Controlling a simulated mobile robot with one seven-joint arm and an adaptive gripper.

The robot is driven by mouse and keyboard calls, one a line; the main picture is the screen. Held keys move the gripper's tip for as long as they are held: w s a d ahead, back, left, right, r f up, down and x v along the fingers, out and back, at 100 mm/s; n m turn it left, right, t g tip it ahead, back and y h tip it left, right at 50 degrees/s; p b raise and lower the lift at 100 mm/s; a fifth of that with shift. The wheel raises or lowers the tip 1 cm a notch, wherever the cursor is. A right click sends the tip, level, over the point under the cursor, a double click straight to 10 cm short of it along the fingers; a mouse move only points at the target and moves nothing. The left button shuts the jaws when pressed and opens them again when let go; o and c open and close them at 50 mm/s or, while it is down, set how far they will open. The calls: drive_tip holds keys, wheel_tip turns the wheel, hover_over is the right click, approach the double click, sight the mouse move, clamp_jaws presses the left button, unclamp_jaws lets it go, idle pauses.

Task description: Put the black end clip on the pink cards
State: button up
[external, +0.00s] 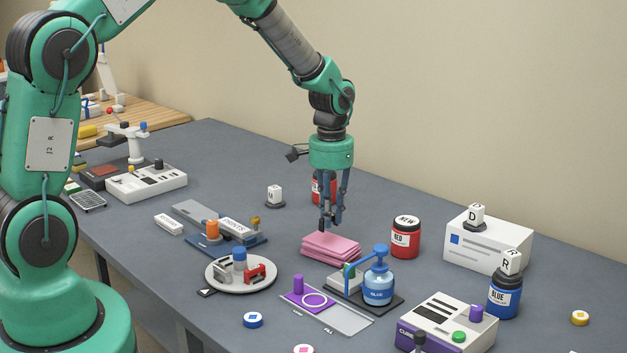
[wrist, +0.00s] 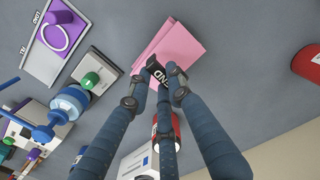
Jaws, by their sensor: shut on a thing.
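The pink cards (external: 330,248) lie in a slightly uneven stack on the grey table; they also show in the wrist view (wrist: 175,44). My gripper (external: 331,222) points straight down just above the stack's back part. In the wrist view its fingers (wrist: 158,80) are shut on the black end clip (wrist: 157,69), which has white lettering reading END. The clip overlaps the near edge of the cards in that view. Whether it touches them I cannot tell. In the external view the clip is mostly hidden by the fingers.
A red jar (external: 406,237) stands right of the cards, and another red jar (external: 318,188) stands behind my gripper. A blue bottle (external: 378,285) on a dark base is in front. A round white tray (external: 241,283) with small parts is at front left.

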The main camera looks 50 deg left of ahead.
sight(333, 216)
drive_tip(key=shift+w+f, duration=0.1)
drive_tip(key=shift+w, duration=0.35)
drive_tip(key=shift+f+b, duration=0.35)
drive_tip(key=shift+f, duration=1.35)
drive_tip(key=shift+f, duration=0.1)
drive_tip(key=o, duration=0.8)
wheel_tip(333, 216, up, 12)
drive_tip(key=shift+r+p, duration=0.15)
drive_tip(key=shift+p, duration=0.6)
